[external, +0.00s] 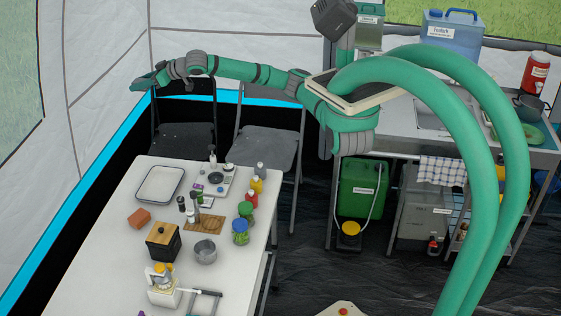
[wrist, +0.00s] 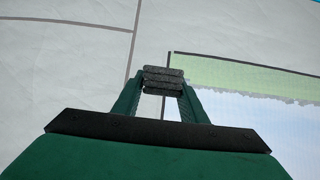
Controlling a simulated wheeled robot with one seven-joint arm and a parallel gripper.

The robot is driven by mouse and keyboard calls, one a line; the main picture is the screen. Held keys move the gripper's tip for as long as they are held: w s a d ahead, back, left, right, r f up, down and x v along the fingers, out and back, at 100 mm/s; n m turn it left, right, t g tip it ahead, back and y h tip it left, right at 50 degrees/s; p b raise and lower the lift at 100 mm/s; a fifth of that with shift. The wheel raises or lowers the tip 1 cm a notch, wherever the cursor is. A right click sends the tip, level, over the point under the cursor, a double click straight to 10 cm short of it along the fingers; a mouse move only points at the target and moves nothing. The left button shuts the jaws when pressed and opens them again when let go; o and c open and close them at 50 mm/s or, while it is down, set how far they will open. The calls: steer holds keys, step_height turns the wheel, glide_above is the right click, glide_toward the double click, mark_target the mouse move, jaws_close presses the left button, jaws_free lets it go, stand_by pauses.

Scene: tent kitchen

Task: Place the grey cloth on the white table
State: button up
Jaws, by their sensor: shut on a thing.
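My gripper (external: 143,84) is high at the upper left in the external view, beyond the table's far end and near the tent wall. In the wrist view its green fingers (wrist: 163,80) come together at a dark grey, layered-looking patch. The white table (external: 95,235) stands lower left, well below my gripper. A pale checked cloth (external: 442,170) hangs on the rail of the counter at the right, away from my gripper. I make out no plain grey cloth on the table.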

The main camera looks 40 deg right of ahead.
steer(key=s+a+f+n+g+y, duration=0.2)
steer(key=s+a, duration=0.3)
steer(key=a, duration=0.4)
steer(key=s+a+f+n+g+y, duration=0.1)
steer(key=s+a+n+g, duration=0.15)
steer(key=s+a, duration=0.4)
steer(key=n+g+h, duration=0.3)
steer(key=n+g, duration=1.1)
steer(key=g, duration=0.1)
glide_above(119, 281)
step_height(119, 281, down, 28)
step_height(119, 281, down, 9)
steer(key=shift+f, duration=0.2)
steer(key=shift+f, duration=0.2)
